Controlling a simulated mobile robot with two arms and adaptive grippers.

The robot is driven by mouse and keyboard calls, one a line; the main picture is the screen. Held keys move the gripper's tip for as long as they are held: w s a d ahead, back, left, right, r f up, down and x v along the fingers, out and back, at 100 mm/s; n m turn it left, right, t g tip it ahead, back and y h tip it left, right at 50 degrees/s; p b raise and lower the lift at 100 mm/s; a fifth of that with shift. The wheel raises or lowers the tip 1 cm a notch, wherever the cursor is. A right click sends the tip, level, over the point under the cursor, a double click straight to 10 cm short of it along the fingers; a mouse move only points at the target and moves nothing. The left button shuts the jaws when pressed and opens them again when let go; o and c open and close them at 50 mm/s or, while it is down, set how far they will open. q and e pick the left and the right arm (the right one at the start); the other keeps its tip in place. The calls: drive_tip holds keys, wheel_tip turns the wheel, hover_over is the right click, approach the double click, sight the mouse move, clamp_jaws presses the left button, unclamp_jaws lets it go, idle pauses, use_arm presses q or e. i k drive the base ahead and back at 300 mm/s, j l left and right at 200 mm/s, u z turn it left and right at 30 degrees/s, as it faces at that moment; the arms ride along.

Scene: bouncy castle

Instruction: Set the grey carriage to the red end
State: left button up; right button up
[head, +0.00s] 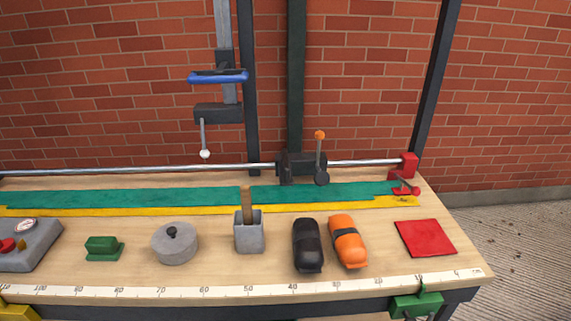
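The dark grey carriage (295,166) sits on a long metal rail (150,169) at the back of the bench, right of the middle. A lever with an orange knob (319,135) stands upright on it, and a dark round knob (321,178) is at its front. The red end block (409,164) caps the rail at the right. A stretch of bare rail separates the carriage from the red block. A small red clamp-like part (404,188) is just below that block. Neither of my grippers shows in the head view.
A grey post with a blue handle (218,77) and a white-knobbed lever (205,154) rises behind the bench. Along the front are a green block (103,248), round grey lidded pot (174,243), grey holder (249,237), black and orange rounded objects (348,241) and red pad (426,238).

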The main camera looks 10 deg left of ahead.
sight(287, 165)
drive_tip(key=l+u, duration=0.25)
drive_tip(key=l, duration=0.45)
drive_tip(key=l+u, duration=0.25)
drive_tip(key=l, duration=0.45)
drive_tip(key=i, duration=0.05)
